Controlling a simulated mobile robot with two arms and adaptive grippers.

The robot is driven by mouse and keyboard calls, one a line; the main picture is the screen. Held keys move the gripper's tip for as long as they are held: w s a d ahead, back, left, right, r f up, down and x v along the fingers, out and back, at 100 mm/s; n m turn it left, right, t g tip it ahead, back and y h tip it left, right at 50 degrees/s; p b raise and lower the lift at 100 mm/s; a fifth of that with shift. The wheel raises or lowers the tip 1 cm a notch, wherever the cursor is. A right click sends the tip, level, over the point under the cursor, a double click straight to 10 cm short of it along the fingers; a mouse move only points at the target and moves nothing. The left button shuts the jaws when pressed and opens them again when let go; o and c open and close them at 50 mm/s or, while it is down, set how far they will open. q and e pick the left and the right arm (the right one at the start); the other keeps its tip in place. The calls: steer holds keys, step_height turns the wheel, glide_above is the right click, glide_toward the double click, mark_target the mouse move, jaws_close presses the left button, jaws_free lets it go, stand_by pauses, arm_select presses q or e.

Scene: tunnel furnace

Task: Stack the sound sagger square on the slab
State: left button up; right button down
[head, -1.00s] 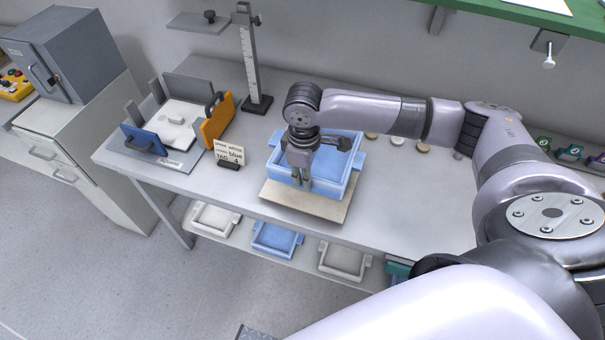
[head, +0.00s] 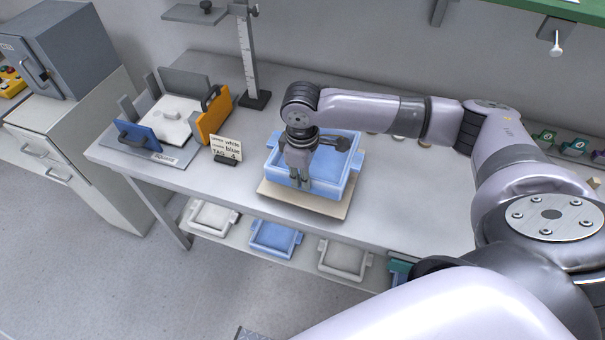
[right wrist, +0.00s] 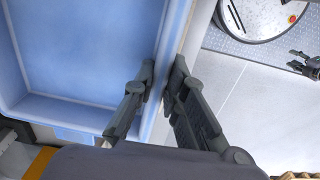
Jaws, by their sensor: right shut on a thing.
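A blue sagger (head: 339,182), an open square tray with side lugs, is over the pale slab (head: 322,211) on the bench. The slab shows along its front and lower left. I cannot tell whether the sagger rests on the slab or hangs just above it. My right gripper (head: 302,186) points down at the sagger's front wall. In the right wrist view its fingers (right wrist: 157,100) are shut on that wall, one inside and one outside. A dark gripper-like part (right wrist: 303,63) at that view's right edge looks like my left gripper; its jaws are too small to read.
A fixture with blue (head: 138,137) and orange (head: 213,115) handled plates stands left. A card (head: 226,148) and a height gauge (head: 250,60) are near it. Several saggers, white and blue (head: 275,239), sit on the shelf below. Small discs lie behind my arm.

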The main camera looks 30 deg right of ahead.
steer(key=shift+r+p, duration=0.25)
steer(key=shift+p, duration=0.2)
steer(key=shift+f, duration=0.2)
steer(key=shift+w+f+b, duration=0.1)
steer(key=shift+f+b, duration=0.4)
steer(key=shift+f, duration=0.75)
steer(key=shift+f, duration=0.4)
steer(key=c, duration=1.5)
jaws_free()
steer(key=shift+c, duration=0.2)
